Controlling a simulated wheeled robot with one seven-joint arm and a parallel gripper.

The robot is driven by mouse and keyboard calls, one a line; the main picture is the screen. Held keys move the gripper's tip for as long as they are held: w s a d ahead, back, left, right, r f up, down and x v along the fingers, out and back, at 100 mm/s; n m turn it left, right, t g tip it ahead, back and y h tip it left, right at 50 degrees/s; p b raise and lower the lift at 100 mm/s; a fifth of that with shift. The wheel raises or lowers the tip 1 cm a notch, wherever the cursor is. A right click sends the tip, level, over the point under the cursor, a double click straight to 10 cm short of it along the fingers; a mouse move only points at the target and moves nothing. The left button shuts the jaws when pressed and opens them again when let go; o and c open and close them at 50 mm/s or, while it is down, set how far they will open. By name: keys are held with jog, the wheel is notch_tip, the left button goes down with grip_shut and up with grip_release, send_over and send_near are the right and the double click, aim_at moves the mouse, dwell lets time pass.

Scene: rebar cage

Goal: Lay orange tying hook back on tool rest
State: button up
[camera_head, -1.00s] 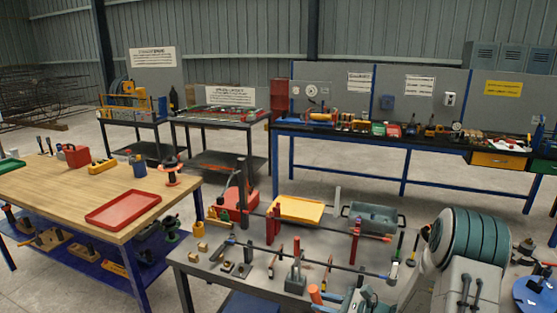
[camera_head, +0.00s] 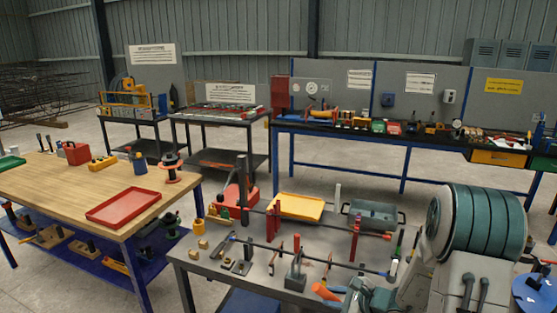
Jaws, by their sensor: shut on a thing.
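The orange tying hook (camera_head: 325,291) shows as a thick orange handle at the bottom of the head view, lying tilted beside my gripper. My gripper (camera_head: 347,297) is shut on it, low over the front edge of the grey table (camera_head: 220,268). The jaws are partly hidden by my own arm, and the hook's metal end cannot be made out. I cannot tell for certain which fixture is the tool rest; a grey block stand (camera_head: 296,279) stands on the table just left of the hook.
Long dark bars on red posts (camera_head: 355,240) cross the grey table. A yellow tray (camera_head: 297,208) and a grey bin (camera_head: 374,213) stand behind them. A wooden bench with a red tray (camera_head: 124,207) is farther left.

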jog(key=shift+r, duration=0.1)
jog(key=shift+r+n+h+b, duration=0.85)
jog(key=shift+r+n+h, duration=0.15)
jog(key=shift+r+h, duration=0.95)
jog(key=shift+r+h, duration=0.3)
jog(key=shift+h, duration=0.05)
jog(key=shift+r+n+h, duration=0.9)
jog(key=shift+r+h, duration=0.8)
